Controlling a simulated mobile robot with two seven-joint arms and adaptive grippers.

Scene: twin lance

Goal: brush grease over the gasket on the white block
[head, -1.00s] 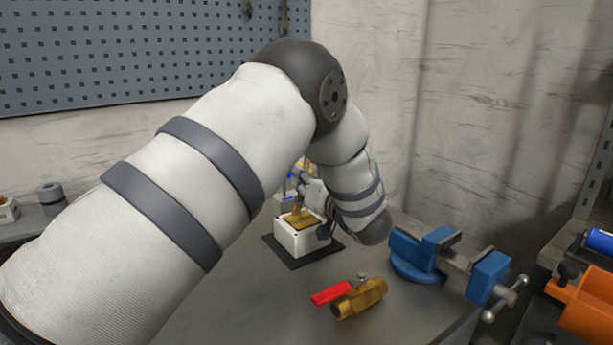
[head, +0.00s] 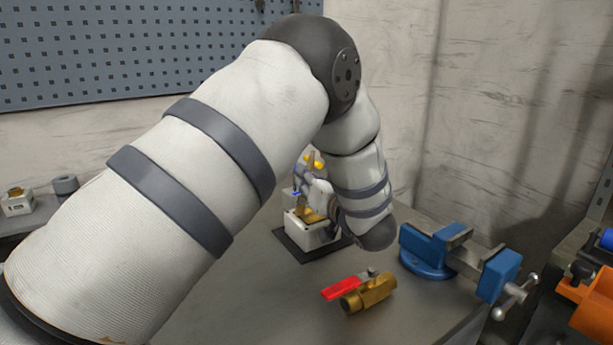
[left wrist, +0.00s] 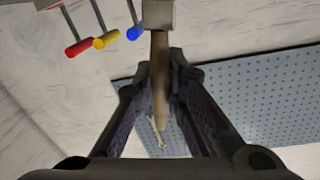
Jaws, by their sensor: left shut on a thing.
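The white block (head: 308,236) stands on a dark mat (head: 290,245) on the bench. A gold-brown patch (head: 308,215), seemingly the gasket, shows on its top, partly hidden by my gripper. My left gripper (head: 318,190) is just above the block, small and partly covered by my arm. In the left wrist view my left gripper (left wrist: 160,68) is shut on the brush's wooden handle (left wrist: 159,85), with a metal ferrule (left wrist: 159,14) beyond the fingertips. The bristles are out of that view. I cannot tell whether they touch the gasket. My right gripper is not in view.
A brass valve with a red lever (head: 368,293) lies in front of the block. Another small white block (head: 17,204) and a grey cylinder (head: 65,185) are far left.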

